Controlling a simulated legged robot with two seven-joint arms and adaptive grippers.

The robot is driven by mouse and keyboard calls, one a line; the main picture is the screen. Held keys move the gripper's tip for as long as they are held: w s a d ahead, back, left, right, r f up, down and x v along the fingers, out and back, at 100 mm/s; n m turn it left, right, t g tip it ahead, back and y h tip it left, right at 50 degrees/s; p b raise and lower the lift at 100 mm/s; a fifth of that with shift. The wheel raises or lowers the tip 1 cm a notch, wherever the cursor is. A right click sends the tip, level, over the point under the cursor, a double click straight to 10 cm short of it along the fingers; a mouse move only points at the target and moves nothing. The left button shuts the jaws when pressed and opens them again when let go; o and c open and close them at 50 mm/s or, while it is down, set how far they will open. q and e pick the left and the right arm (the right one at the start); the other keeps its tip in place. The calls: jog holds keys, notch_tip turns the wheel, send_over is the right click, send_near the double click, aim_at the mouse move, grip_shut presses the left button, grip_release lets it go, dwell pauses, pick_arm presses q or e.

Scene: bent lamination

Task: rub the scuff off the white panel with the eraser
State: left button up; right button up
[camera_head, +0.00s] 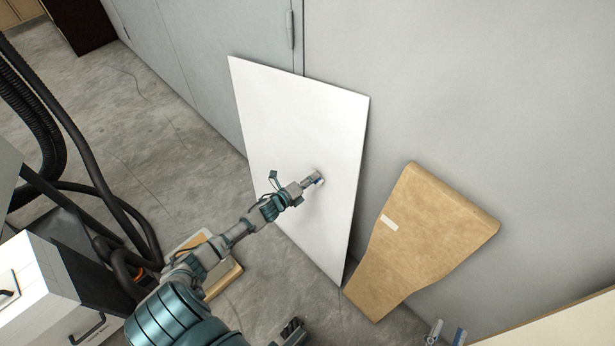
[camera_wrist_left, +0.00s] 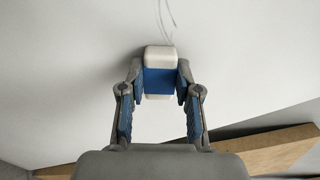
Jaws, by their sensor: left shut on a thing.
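The white panel (camera_head: 300,110) leans upright against a grey wall. My left gripper (camera_head: 314,180) is shut on a white eraser with a blue sleeve (camera_wrist_left: 158,82), in front of the panel's lower right part. In the left wrist view the gripper's fingers (camera_wrist_left: 160,88) hold the eraser's sides, its white end toward the panel. I cannot tell for sure whether that end touches the panel. The scuff (camera_wrist_left: 166,22) shows there as thin grey curved lines just above the eraser. It is not discernible in the head view. My right gripper (camera_head: 448,332) is at the bottom edge, its fingertips apart, seemingly empty.
A brown tapered board (camera_head: 415,240) with a pale label leans to the right of the panel. A white cabinet (camera_head: 25,285) and black hoses (camera_head: 60,110) stand at the left. A light wooden piece (camera_head: 222,280) lies on the concrete floor near my left arm.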

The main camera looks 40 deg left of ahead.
pick_arm(q)
jog(key=shift+s+d+p, duration=0.2)
jog(key=shift+d+p, duration=0.3)
jog(key=shift+d, duration=0.9)
jog(key=shift+d+p, duration=0.3)
jog(key=shift+d, duration=1.45)
pick_arm(e)
jog(key=shift+a+r, duration=0.1)
jog(key=shift+r, duration=1.15)
pick_arm(q)
jog(key=shift+s+r+p, duration=0.1)
jog(key=shift+s+p, duration=0.35)
jog(key=shift+s, duration=0.15)
jog(key=p, duration=0.2)
send_near(331, 185)
jog(key=shift+w+f, duration=0.2)
jog(key=shift+w, duration=0.1)
pick_arm(e)
jog(key=shift+t, duration=0.3)
notch_tip(331, 185, up, 4)
jog(key=shift+r, duration=0.1)
